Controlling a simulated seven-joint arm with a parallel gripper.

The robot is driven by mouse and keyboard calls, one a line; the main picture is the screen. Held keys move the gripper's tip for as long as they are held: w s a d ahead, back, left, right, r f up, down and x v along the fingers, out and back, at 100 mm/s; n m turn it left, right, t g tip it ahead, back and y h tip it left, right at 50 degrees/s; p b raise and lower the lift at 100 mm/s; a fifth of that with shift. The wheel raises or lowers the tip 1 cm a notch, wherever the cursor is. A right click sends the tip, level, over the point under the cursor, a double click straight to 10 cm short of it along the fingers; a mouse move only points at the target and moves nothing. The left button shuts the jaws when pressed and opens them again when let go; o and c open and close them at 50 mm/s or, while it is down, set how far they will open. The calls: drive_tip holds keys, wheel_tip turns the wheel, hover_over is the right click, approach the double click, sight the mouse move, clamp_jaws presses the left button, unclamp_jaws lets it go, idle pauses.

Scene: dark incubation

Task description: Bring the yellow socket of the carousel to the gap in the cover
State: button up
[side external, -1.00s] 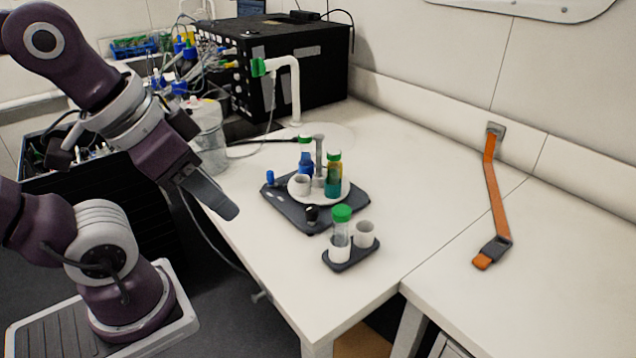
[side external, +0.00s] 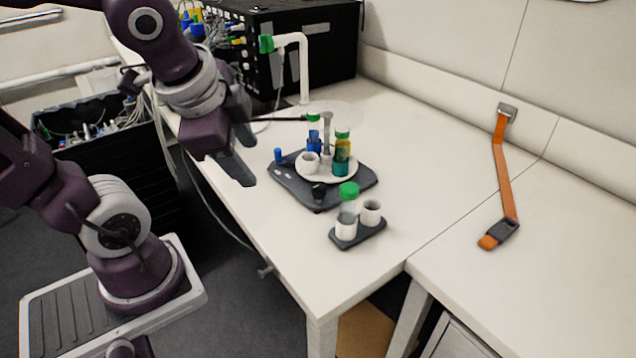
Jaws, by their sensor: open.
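The carousel's white round plate (side external: 326,178) sits on a dark grey base (side external: 355,188). A grey post (side external: 327,128) rises from its middle. The plate carries a white empty cup (side external: 310,163), a green-capped vial with blue lower part (side external: 313,135) and a vial with yellow upper and teal lower parts (side external: 342,155). I cannot tell which socket is marked yellow. A faint translucent round shape (side external: 345,113) shows behind the post; I cannot make out a gap in it. My gripper (side external: 243,175) is open and empty, pointing down, left of the base and apart from it.
A blue peg (side external: 278,155) and a black knob (side external: 319,191) stand on the base. A white pipe (side external: 304,65) stands behind. The right side is clear except an orange strap (side external: 505,180).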

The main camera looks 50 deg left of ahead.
drive_tip(key=w+a+f+m+g+y, duration=0.1)
drive_tip(key=w+a+f+m, duration=0.35)
drive_tip(key=w+m, duration=0.55)
drive_tip(key=m+h, duration=0.2)
drive_tip(key=m, duration=1.3)
approach(319, 185)
drive_tip(key=f, duration=0.2)
drive_tip(key=shift+m, duration=0.4)
drive_tip(key=x, duration=0.7)
drive_tip(key=shift+w+a+r, duration=0.1)
drive_tip(key=shift+w+r, duration=0.05)
drive_tip(key=shift+w, duration=0.05)
drive_tip(key=shift+c, duration=0.4)
drive_tip(key=shift+t, duration=0.3)
clamp_jaws()
